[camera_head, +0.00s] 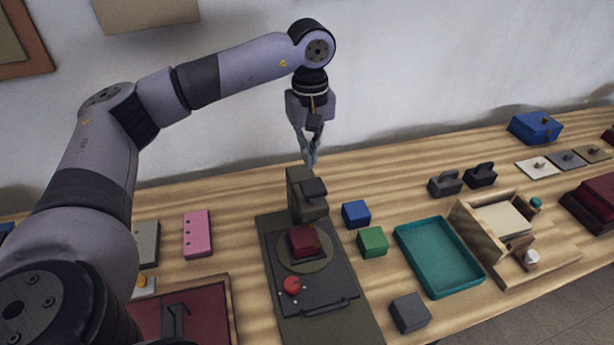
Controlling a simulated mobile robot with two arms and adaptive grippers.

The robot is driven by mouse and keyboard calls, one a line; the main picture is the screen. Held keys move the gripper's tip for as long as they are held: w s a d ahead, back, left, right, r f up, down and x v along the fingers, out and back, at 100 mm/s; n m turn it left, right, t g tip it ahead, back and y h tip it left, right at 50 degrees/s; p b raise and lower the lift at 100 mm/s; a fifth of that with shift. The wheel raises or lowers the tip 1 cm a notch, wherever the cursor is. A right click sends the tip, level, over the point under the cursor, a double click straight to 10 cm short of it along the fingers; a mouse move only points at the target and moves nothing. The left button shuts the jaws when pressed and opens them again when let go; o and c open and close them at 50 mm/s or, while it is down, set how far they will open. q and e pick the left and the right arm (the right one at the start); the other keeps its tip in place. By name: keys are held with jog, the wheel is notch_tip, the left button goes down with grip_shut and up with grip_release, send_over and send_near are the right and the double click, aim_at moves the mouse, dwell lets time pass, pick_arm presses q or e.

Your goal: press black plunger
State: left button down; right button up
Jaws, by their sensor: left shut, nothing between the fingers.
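A dark press stands on the table, with an olive upright post (294,190) at its back. A black block, which looks like the black plunger (314,189), sits at the top front of the post. A dark red block (303,241) rests on a round plate below it. My left gripper (311,162) is shut and empty, pointing down. In the picture its fingertips are just above the plunger; a gap shows, but I cannot tell the depth between them. My right gripper is out of view.
The press base (335,280) carries a red knob (291,285) and a front handle. Blue (356,214) and green (372,242) blocks stand close to its right, then a teal tray (470,279) and a wooden box (467,227). A pink block (197,234) lies left.

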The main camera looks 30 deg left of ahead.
pick_arm(q)
notch_tip(320, 180, up, 4)
jog(key=shift+w+d+f+b, duration=0.1)
jog(key=shift+d+b, duration=0.05)
jog(key=shift+b, duration=0.15)
jog(key=shift+d, duration=0.1)
